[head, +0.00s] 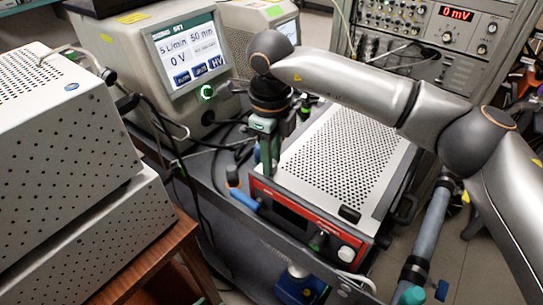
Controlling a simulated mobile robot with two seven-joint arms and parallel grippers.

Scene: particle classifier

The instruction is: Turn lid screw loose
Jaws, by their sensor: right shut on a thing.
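My right arm comes in from the right, and its gripper (267,150) points down at the left front corner of the perforated metal box. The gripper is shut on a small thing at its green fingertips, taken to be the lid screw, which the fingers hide. The box has a grey perforated top (345,150) and a red-framed front panel (300,215) with a white knob. My left gripper is not in view.
A grey instrument with a lit screen (188,48) stands behind at the left. White perforated cases (65,150) fill the left side. A rack with a red display (457,15) stands at the back right. Dark cables (165,125) run between the left cases and the box.

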